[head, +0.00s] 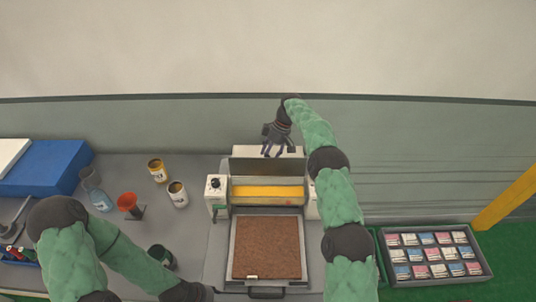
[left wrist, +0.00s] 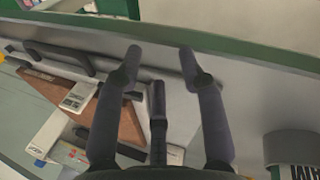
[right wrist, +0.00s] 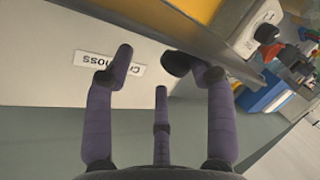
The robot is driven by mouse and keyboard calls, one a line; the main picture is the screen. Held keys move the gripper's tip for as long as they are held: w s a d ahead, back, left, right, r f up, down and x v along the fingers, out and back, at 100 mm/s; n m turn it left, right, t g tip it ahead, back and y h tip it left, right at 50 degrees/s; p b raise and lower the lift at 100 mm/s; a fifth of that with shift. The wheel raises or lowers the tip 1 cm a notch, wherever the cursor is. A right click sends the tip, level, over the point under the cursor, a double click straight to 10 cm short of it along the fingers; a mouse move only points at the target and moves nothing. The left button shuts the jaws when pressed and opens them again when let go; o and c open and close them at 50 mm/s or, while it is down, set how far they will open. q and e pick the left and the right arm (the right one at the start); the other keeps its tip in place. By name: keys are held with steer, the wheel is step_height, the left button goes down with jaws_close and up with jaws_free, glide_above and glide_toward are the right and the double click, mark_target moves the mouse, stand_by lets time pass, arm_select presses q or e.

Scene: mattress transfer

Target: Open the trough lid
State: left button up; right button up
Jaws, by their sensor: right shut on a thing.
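The white machine (head: 215,190) stands mid-table with a yellow band (head: 268,193) across its front. A dark panel, apparently the trough lid (head: 265,167), stands behind that band below a white back wall (head: 243,152). My right gripper (head: 272,151) reaches down over the back of the machine. In the right wrist view its fingers (right wrist: 150,60) are on either side of a thin panel edge (right wrist: 195,32), and it is shut on this lid edge. The exact contact is partly hidden. My left gripper (left wrist: 157,62) is open and empty near the table's front edge.
A tray of brown fill (head: 266,247) lies before the machine. Tins (head: 177,194), a red funnel (head: 130,203) and a blue box (head: 48,168) stand at left. A crate of small packets (head: 434,257) sits at right.

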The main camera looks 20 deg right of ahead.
steer(key=shift+d+f, duration=0.15)
steer(key=shift+d, duration=0.1)
arm_select(q)
steer(key=shift+s+d+r, duration=0.1)
steer(key=shift+s+d, duration=0.05)
steer(key=shift+d, duration=0.1)
steer(key=shift+w+a, duration=0.15)
steer(key=shift+w, duration=0.05)
steer(key=shift+s, duration=0.1)
arm_select(e)
steer(key=s+v, duration=0.1)
steer(key=v, duration=0.6)
steer(key=shift+w+r, duration=0.4)
steer(key=shift+w, duration=0.1)
steer(key=shift+a, duration=0.2)
